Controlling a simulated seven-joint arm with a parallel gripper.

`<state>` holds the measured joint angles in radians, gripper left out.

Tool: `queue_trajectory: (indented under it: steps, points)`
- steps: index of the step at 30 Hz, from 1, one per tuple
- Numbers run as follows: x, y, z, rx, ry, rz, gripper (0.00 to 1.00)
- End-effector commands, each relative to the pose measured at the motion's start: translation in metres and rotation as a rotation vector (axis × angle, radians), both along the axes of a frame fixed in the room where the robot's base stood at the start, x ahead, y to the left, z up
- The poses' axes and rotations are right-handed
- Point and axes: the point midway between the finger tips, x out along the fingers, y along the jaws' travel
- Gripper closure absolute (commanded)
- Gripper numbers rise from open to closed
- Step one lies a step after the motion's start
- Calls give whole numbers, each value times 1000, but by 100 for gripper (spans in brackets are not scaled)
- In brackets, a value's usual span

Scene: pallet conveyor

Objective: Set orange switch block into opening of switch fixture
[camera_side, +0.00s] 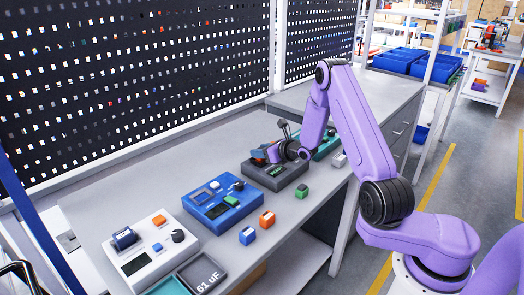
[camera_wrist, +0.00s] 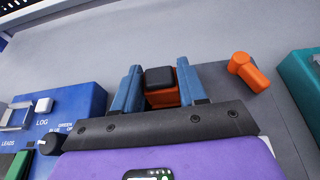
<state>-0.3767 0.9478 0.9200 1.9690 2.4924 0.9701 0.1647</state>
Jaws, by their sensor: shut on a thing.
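My gripper (camera_wrist: 160,85) is shut on an orange block with a black top, the orange switch block (camera_wrist: 163,99). Its blue fingers press on the block's left and right sides in the wrist view. In the side view my gripper (camera_side: 268,153) is low over a dark grey fixture (camera_side: 275,178), which I take to be the switch fixture. The fixture's opening is hidden by my gripper and the block. I cannot tell whether the block is inside the opening or just above it. An orange knob (camera_wrist: 248,71) stands beside the right finger.
A blue fixture (camera_side: 205,214) and a white fixture (camera_side: 140,267) stand to the left, a teal fixture (camera_side: 328,143) to the right. Loose orange (camera_side: 267,218), blue (camera_side: 247,236), green (camera_side: 302,191) and grey (camera_side: 339,160) blocks lie along the bench's front. A perforated panel rises behind.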

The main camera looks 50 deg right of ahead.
Motion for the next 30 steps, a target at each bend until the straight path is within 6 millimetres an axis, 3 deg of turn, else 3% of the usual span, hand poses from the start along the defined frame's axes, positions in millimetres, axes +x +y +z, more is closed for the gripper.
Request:
queue_trajectory:
  steps: [30]
  points:
    - [0, 0, -7, -1, -1, 0, 87]
